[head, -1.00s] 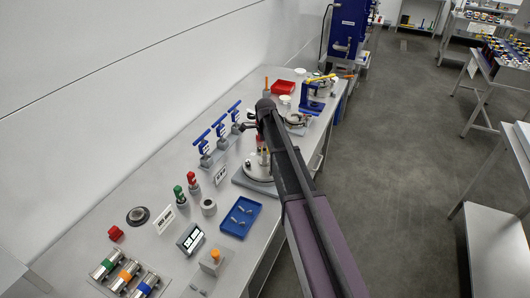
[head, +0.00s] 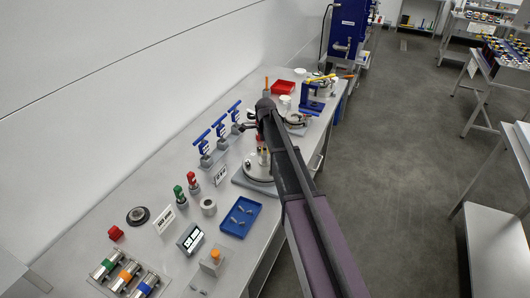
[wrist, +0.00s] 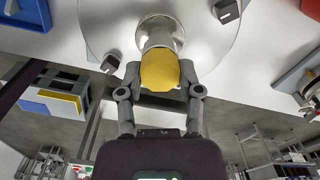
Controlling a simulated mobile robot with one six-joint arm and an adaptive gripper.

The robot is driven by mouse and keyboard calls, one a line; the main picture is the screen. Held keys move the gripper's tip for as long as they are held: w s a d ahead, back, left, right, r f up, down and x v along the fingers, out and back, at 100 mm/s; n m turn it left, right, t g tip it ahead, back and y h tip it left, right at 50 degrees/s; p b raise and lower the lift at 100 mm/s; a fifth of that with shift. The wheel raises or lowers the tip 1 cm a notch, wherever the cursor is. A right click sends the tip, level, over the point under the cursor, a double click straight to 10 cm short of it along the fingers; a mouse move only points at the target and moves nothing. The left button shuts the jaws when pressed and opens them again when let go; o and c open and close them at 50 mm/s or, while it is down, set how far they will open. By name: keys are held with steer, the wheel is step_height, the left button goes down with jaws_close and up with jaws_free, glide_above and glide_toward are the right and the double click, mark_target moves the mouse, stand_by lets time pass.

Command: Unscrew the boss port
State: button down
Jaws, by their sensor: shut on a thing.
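The boss port has a yellow faceted cap (wrist: 159,68) on a shiny metal stem (wrist: 160,35), in the middle of the wrist view. The stem rises from a round pale metal plate (wrist: 105,22). My gripper (wrist: 160,82) has one finger on each side of the yellow cap and is shut on it. Whether the cap has turned on its stem cannot be told. In the head view the round plate (head: 255,173) lies on the bench, partly behind my arm, which hides the gripper.
Two small dark-faced blocks (wrist: 227,11) (wrist: 110,63) sit at the plate's rim. On the bench (head: 120,268), a blue tray (head: 240,219) with small metal parts lies nearby, with blue-handled valves (head: 220,134) along the wall side. The floor (head: 400,150) to the right is clear.

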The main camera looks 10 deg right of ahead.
steer(key=n, duration=0.4)
stand_by(0.6)
steer(key=n, duration=0.3)
steer(key=shift+n, duration=1.1)
steer(key=shift+n, duration=2.6)
